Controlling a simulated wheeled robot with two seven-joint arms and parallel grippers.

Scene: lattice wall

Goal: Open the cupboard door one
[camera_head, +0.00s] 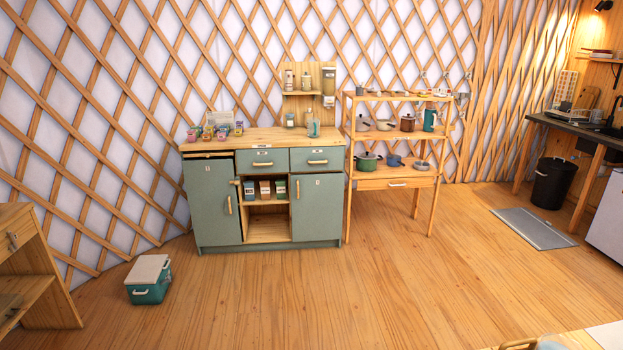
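The teal cupboard (268,243) with a wooden top stands against the lattice wall, left of the middle. Its left door (210,203) has a pale vertical handle (229,205) near its right edge and a small mark at the top, too small to read. A dark gap shows above this door; I cannot tell whether it is slightly ajar. The right door (318,205) looks shut, with its handle (299,190) on its left side. Between the doors is an open compartment with several small boxes (265,189). Neither of my grippers is in view.
A wooden shelf rack (396,183) with pots stands right of the cupboard. A teal cooler box (149,281) sits on the floor at front left, near a wooden cabinet (38,290). The wooden floor (300,300) before the cupboard is clear. A black bin (553,184) stands far right.

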